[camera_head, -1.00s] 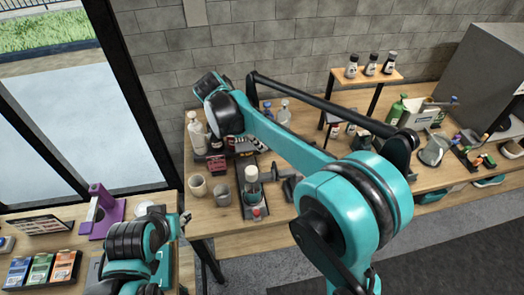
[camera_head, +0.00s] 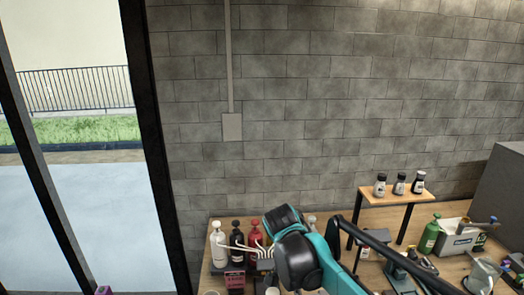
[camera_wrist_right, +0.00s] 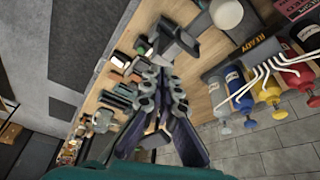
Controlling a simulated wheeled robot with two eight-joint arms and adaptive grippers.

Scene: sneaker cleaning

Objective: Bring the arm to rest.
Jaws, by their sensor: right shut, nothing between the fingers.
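My right arm (camera_head: 327,272) rises from the bottom edge in the head view, over the workbench. Its far end is a black and teal link that covers part of the bench; its fingers cannot be made out there. In the right wrist view my right gripper (camera_wrist_right: 163,82) is shut, its dark fingers close together with nothing between them. It points toward the wooden bench top, with tools and small items behind it. I cannot tell its exact height over the bench. My left gripper is out of the head view.
Pump bottles, including a red one (camera_head: 255,237), stand at the bench's left end; some show in the wrist view, including a blue one (camera_wrist_right: 240,92). A white box (camera_head: 455,240) and green bottle (camera_head: 429,236) are right. A brick wall (camera_head: 330,90) stands behind.

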